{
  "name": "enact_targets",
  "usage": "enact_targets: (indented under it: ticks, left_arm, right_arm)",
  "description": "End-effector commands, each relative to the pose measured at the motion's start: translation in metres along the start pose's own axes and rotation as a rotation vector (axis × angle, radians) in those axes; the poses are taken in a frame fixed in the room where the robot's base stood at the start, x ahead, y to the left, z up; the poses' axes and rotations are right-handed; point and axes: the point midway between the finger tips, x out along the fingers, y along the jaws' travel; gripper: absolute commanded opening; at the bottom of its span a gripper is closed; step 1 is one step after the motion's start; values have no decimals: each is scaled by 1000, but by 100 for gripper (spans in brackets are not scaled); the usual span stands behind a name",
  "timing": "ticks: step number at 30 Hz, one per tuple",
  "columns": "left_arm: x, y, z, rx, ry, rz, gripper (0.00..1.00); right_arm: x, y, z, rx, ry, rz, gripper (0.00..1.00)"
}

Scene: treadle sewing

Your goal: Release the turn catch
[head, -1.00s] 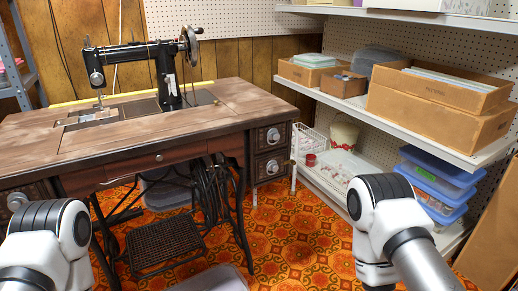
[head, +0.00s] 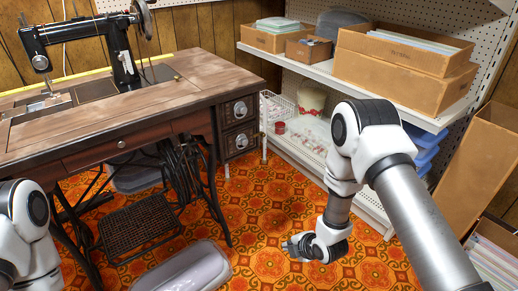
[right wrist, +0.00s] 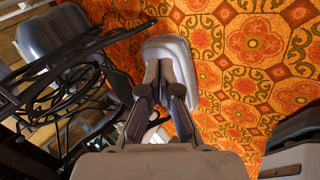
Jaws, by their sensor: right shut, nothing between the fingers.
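My right gripper (head: 293,246) hangs low in front of the orange carpet, to the right of the sewing table. Its fingers are shut and empty, and they also show together in the right wrist view (right wrist: 160,72). The wooden treadle sewing table (head: 130,105) carries a black sewing machine (head: 75,32). A small brass fitting (head: 178,77) sits on the tabletop near the machine's base, and another small brass-coloured piece (head: 262,134) shows beside the drawers. I cannot tell which is the turn catch. My right gripper is well apart from both. My left gripper is out of view.
White shelves (head: 335,75) with cardboard boxes (head: 390,60) stand on the right. The iron treadle (head: 140,228) is under the table. Carpet between table and shelves is clear.

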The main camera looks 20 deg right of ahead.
Motion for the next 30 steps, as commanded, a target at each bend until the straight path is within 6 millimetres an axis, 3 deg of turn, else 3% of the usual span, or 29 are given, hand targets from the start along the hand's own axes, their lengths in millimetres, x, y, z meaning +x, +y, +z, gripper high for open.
enact_targets:
  ticks: [1,6,10,12,15,25,30]
  left_arm:
    - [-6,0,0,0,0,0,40]
    - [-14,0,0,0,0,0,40]
    - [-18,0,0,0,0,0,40]
    - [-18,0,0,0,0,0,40]
    - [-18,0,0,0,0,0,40]
    - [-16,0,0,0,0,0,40]
    - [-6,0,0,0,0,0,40]
  right_arm:
    - [1,45,6,-234,2,94,0]
    - [-9,177,24,-1078,-131,372,0]
    - [-26,241,33,-1514,-291,481,0]
    - [-31,258,35,-1643,-350,507,0]
    - [-34,267,36,-1719,-386,518,0]
    - [-31,267,35,-1722,-386,516,0]
    - [-12,275,32,-1724,-386,516,0]
